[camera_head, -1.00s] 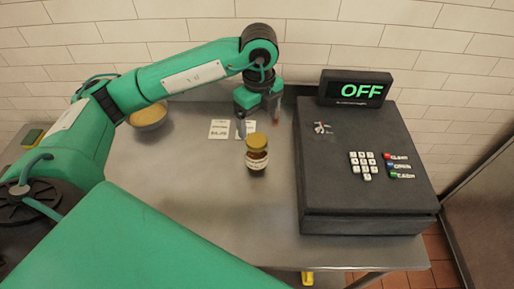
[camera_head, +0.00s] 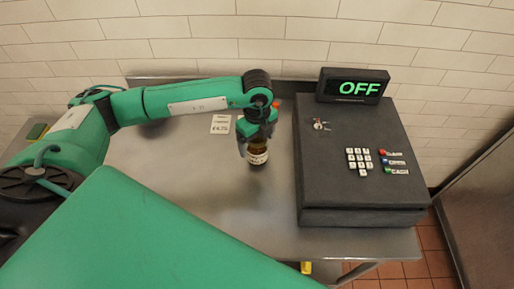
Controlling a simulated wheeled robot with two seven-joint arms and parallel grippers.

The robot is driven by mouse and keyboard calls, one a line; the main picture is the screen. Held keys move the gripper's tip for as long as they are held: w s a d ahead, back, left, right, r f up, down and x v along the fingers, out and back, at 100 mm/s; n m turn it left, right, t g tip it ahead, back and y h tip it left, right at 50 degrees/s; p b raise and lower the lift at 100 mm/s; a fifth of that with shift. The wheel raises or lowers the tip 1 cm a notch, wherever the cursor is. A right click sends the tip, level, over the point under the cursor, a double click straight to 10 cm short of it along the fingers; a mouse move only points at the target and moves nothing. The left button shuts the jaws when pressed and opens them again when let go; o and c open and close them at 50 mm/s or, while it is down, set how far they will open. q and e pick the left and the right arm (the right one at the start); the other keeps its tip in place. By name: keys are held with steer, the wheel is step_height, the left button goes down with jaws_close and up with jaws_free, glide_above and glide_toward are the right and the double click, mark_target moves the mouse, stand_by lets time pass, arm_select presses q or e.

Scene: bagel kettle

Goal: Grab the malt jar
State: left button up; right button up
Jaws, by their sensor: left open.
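The malt jar (camera_head: 257,155) stands upright on the steel counter (camera_head: 205,200), left of the cash register. It is a small brown jar with a pale label. Its gold lid, seen earlier, is now hidden behind my gripper. My left gripper (camera_head: 256,137) is over the top of the jar, pointing down, with its fingers at the jar's upper part. It is open; I cannot tell whether the fingers touch the jar. My right gripper is not in view.
A dark cash register (camera_head: 355,165) with a display reading OFF stands close to the right. A price card (camera_head: 220,124) lies left of the jar. A bowl (camera_head: 152,128) is mostly hidden behind my left arm. The counter's front is clear.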

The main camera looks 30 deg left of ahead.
arm_select(q)
steer(key=shift+c, duration=0.5)
steer(key=c, duration=1.3)
steer(key=shift+r, duration=0.1)
